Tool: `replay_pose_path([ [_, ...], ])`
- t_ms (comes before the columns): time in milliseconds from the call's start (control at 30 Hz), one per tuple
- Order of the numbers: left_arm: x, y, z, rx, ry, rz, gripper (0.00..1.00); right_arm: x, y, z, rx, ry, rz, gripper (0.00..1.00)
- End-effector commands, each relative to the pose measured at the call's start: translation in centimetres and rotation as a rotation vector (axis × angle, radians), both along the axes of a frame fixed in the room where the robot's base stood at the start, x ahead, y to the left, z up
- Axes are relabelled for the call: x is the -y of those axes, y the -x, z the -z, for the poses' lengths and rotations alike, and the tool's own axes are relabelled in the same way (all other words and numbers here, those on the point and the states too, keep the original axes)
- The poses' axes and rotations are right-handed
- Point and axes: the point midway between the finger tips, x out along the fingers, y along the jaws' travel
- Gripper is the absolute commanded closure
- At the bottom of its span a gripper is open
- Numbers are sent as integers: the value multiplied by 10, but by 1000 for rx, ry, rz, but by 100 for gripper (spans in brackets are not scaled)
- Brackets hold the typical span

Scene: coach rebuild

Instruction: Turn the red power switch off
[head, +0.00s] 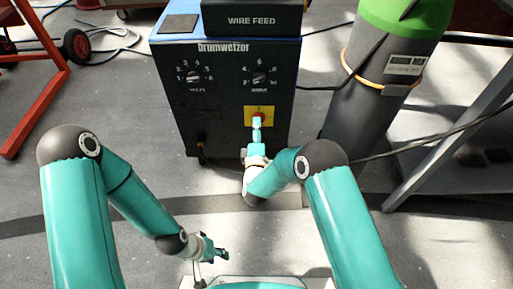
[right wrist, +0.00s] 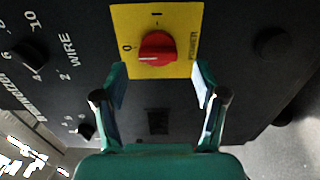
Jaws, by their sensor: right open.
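The red power switch (right wrist: 157,47) sits on a yellow plate (right wrist: 185,18) on the front of the dark welder. In the right wrist view, a "0" is printed to its left and a "1" above it. In the head view, the switch (head: 259,116) is partly hidden by my right gripper (head: 257,123). My right gripper (right wrist: 160,88) is open and empty, its fingers spread to both sides just short of the knob. My left gripper (head: 221,253) hangs low near my base, away from the welder.
The welder (head: 222,125) also carries two black dials (head: 193,77) above the switch. A wire feed box (head: 252,18) stands on top. A gas cylinder (head: 375,85) stands to its right, a red cart frame (head: 50,85) to the left. Cables lie on the floor.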

Motion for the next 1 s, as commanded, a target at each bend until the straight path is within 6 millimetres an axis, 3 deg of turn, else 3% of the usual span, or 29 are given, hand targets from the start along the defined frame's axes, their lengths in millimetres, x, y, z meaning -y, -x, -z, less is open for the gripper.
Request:
replay_pose_path([
  [200, 0, 0, 0, 0, 0, 0, 60, -1, 46, 1, -4, 2, -5, 29],
  [433, 0, 0, 0, 0, 0, 0, 60, -1, 81, 1, -3, 2, -5, 29],
  [600, 0, 0, 0, 0, 0, 0, 60, -1, 90, 1, -1, 1, -4, 29],
  [1000, 0, 0, 1, 0, 0, 0, 60, -1, 90, 1, -1, 1, -3, 29],
])
